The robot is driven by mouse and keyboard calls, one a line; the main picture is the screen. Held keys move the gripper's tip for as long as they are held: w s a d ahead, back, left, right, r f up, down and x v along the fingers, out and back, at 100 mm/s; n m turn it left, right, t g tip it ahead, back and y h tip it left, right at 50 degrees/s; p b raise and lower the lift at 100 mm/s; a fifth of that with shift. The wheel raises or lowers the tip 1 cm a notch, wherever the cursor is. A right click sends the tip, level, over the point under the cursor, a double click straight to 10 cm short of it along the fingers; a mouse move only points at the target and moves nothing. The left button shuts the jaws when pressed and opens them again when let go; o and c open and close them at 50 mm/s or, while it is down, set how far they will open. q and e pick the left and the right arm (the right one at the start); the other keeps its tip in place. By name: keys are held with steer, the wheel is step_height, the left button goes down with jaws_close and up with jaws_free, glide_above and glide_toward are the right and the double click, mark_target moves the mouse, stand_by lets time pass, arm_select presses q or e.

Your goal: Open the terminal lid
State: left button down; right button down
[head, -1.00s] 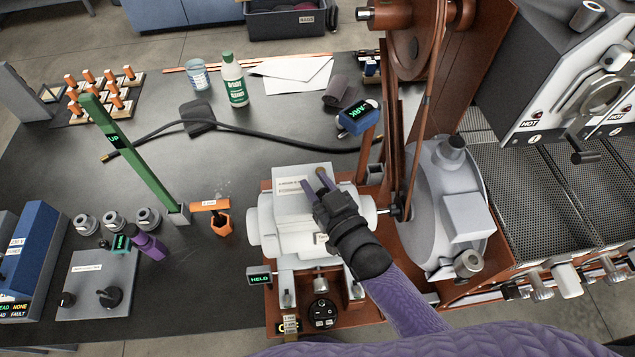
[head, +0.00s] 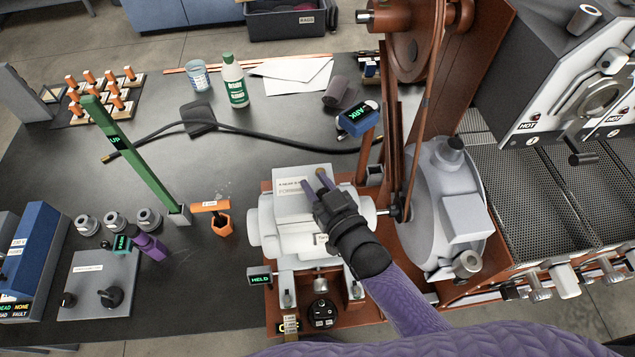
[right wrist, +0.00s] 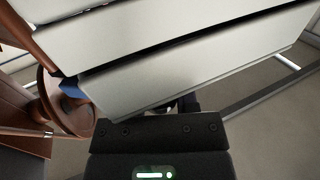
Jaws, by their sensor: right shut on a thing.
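The pale grey motor (head: 262,222) sits on a rust-red base beside the drum. On its top is the terminal box with a pale, labelled lid (head: 288,184). My right gripper (head: 313,182) is over the lid, its two purple fingers pointing to the far side and shut on the lid. The exact contact is hard to see. In the right wrist view a pale panel (right wrist: 190,60) fills the space just ahead of the gripper; its fingertips are hidden there. My left gripper is not in view.
A green post (head: 135,155) and an orange tool (head: 219,217) stand left of the motor. A small HELD display (head: 259,276) is at the base's front left.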

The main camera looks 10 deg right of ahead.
mark_target(314, 174)
steer(key=w+r+g+p, duration=0.1)
steer(key=p, duration=0.2)
steer(key=w+r+m+g+p, duration=0.1)
steer(key=g+p, duration=0.1)
steer(key=p, duration=0.2)
steer(key=shift+w+r+g+h, duration=0.2)
steer(key=shift+r+g+h, duration=0.1)
steer(key=shift+r+h, duration=0.1)
steer(key=shift+w+m+g+p, duration=0.3)
steer(key=shift+w+g+p, duration=0.15)
steer(key=shift+g+p, duration=0.15)
steer(key=shift+w+r+g+h+p, duration=0.1)
steer(key=shift+w+g+h+p, duration=0.2)
steer(key=shift+w+g+p, duration=0.35)
steer(key=shift+s, duration=0.1)
steer(key=shift+c, duration=1.9)
jaws_free()
steer(key=p+v, duration=0.3)
steer(key=v, duration=0.7)
